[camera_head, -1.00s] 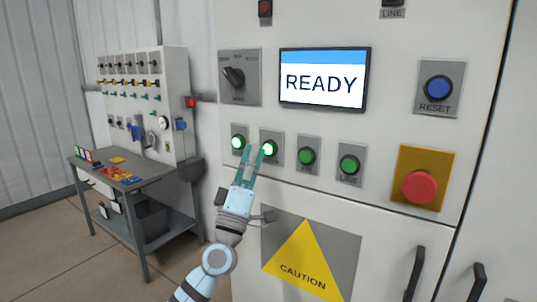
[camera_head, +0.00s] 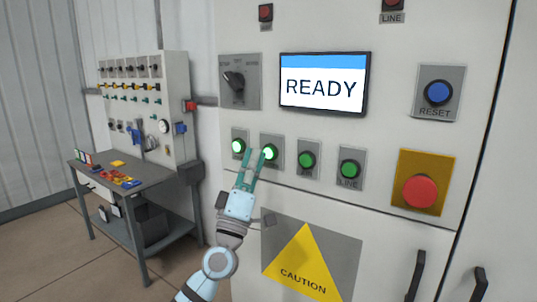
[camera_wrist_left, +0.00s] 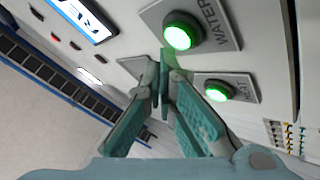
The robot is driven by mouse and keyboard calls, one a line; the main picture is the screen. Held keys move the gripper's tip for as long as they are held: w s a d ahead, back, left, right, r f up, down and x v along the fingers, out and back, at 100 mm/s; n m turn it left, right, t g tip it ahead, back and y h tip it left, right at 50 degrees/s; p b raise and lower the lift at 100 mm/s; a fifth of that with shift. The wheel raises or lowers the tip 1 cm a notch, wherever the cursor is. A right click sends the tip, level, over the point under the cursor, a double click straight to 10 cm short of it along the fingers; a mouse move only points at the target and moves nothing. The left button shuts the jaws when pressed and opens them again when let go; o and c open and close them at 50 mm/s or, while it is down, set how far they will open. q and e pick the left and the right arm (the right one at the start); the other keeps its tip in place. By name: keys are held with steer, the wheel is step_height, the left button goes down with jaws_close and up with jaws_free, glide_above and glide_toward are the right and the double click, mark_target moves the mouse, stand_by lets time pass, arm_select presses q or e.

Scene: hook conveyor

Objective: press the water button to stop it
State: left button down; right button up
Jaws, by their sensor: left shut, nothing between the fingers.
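The water button (camera_wrist_left: 183,35) is a lit green button on a grey plate marked WATER in the left wrist view. In the head view the water button (camera_head: 269,153) is the second from the left in the green row. The lit heat button (camera_wrist_left: 217,91) sits beside it and is the leftmost one in the head view (camera_head: 238,146). My left gripper (camera_head: 253,153) is shut and empty, its fingertips in front of the panel by the water button. In the left wrist view its tips (camera_wrist_left: 163,62) are close to that button's plate; contact cannot be told. My right gripper is out of view.
Two dimmer green buttons (camera_head: 307,160) (camera_head: 349,168) continue the row. The screen (camera_head: 323,84) reads READY. A blue reset button (camera_head: 438,92), a red mushroom button (camera_head: 419,191) and a mode knob (camera_head: 234,82) are on the panel. A workbench (camera_head: 150,178) stands at left.

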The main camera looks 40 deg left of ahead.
arm_select(q)
steer(key=shift+w, duration=0.15)
stand_by(0.3)
steer(key=shift+w, duration=0.3)
steer(key=shift+w, duration=0.4)
stand_by(0.6)
steer(key=shift+s, duration=0.1)
steer(key=shift+s+p, duration=0.45)
steer(key=shift+s, duration=0.25)
